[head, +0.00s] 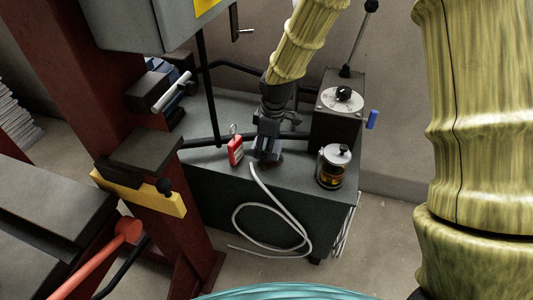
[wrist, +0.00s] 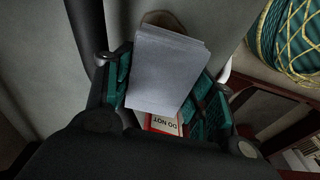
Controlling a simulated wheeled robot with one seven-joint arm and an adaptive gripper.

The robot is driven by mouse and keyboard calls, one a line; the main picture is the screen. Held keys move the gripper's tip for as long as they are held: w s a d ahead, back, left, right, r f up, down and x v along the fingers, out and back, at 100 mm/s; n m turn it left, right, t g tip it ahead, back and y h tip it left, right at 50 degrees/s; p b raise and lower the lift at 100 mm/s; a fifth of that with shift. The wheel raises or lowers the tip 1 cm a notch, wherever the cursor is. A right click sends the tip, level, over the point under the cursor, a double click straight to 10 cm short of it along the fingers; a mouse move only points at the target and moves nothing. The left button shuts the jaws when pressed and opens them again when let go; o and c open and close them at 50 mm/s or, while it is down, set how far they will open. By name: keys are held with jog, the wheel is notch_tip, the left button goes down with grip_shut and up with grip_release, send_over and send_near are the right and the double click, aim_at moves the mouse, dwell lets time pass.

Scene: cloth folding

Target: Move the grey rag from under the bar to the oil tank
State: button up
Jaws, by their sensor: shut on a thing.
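My gripper (head: 266,148) points down over the top of the dark green oil tank (head: 292,180) in the head view. In the wrist view its teal fingers (wrist: 163,76) are shut on the grey rag (wrist: 168,58), which looks like a flat, folded, light grey block. The rag cannot be made out in the head view. A small round brown patch shows by the fingertips on the tank top. A black bar (head: 203,141) runs along the tank's back left, left of my gripper. Whether the rag touches the tank cannot be told.
A red tag (head: 235,150) stands just left of my gripper. A glass jar (head: 331,168) with amber liquid and a dark dial box (head: 337,118) are to the right. A white hose (head: 270,206) hangs over the tank's front. A dark red column (head: 165,230) stands left.

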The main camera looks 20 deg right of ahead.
jog(key=shift+w+d+f, duration=0.1)
jog(key=shift+w+f, duration=0.1)
jog(key=shift+w, duration=0.05)
jog(key=shift+f+b, duration=0.55)
jog(key=shift+f, duration=1)
jog(key=shift+f, duration=0.15)
jog(key=o, duration=1)
jog(key=r+p, duration=0.1)
jog(key=r, duration=0.3)
jog(key=r+p, duration=0.1)
jog(key=r, duration=0.3)
jog(key=d+r+p, duration=0.1)
jog(key=r, duration=0.3)
jog(key=shift+s+d+r, duration=0.1)
jog(key=shift+s, duration=0.3)
